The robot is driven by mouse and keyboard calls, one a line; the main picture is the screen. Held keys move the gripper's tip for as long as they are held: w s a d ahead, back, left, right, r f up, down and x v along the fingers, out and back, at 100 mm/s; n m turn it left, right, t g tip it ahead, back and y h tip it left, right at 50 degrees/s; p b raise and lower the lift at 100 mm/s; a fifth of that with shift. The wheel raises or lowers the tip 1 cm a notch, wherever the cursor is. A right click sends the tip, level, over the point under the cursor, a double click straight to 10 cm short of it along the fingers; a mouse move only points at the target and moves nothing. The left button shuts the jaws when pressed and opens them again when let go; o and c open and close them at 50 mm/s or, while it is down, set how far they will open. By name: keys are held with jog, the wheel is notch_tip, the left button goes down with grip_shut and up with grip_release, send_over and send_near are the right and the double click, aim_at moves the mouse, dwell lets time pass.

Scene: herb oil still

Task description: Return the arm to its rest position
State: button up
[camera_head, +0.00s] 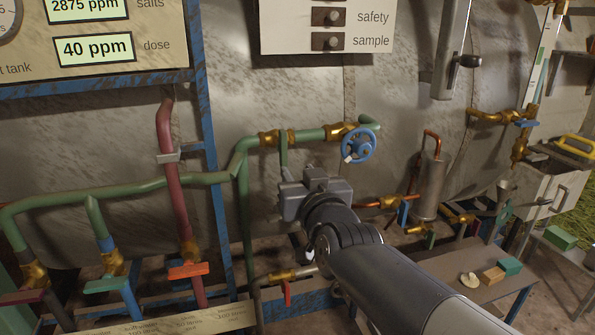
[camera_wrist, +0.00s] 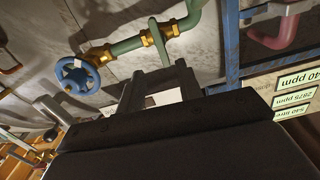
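My gripper (camera_head: 318,190) is at the end of my grey arm, which reaches in from the lower right in the head view. It is in front of the tank wall, below and left of the blue handwheel (camera_head: 359,146), and appears apart from it. In the wrist view my gripper's dark fingers (camera_wrist: 160,80) stand up at the middle, with the blue handwheel (camera_wrist: 77,76) to their left and the green pipe (camera_wrist: 130,45) beyond. I see no object held. The closeness of the fingertips is unclear.
Green pipes with brass fittings (camera_head: 275,138) run left and behind my gripper. A red pipe (camera_head: 178,190) and blue frame post (camera_head: 213,180) stand left. A low table (camera_head: 455,262) with small blocks is at right. A grey box (camera_head: 545,185) stands beyond.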

aim_at(285, 152)
jog(key=shift+w, duration=0.15)
jog(key=x, duration=1)
jog(key=shift+w+a, duration=0.15)
jog(key=shift+w, duration=0.15)
jog(key=shift+s, duration=0.1)
